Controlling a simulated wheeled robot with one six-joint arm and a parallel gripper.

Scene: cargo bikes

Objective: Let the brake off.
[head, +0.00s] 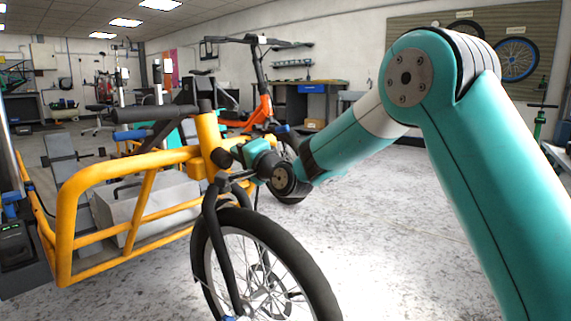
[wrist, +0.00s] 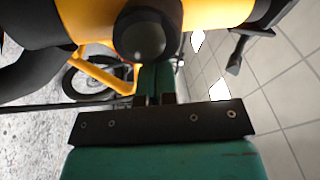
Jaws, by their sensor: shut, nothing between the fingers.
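The cargo bike has a yellow tube frame (head: 150,160) and a black fork (head: 213,225) over its front wheel (head: 318,280). A short black round part (head: 221,157) juts from the yellow upright tube at its front. In the wrist view a round black end (wrist: 143,36) on a yellow tube (wrist: 215,14) shows close up. My gripper (wrist: 154,99) is shut and empty, just beside that black part; I cannot tell whether they touch. In the head view its fingertips are hidden among the bike's front parts. I cannot make out for certain which part is the brake.
A grey box (head: 150,210) sits in the bike's cargo frame. The speckled floor (head: 390,230) to the right of the front wheel is clear.

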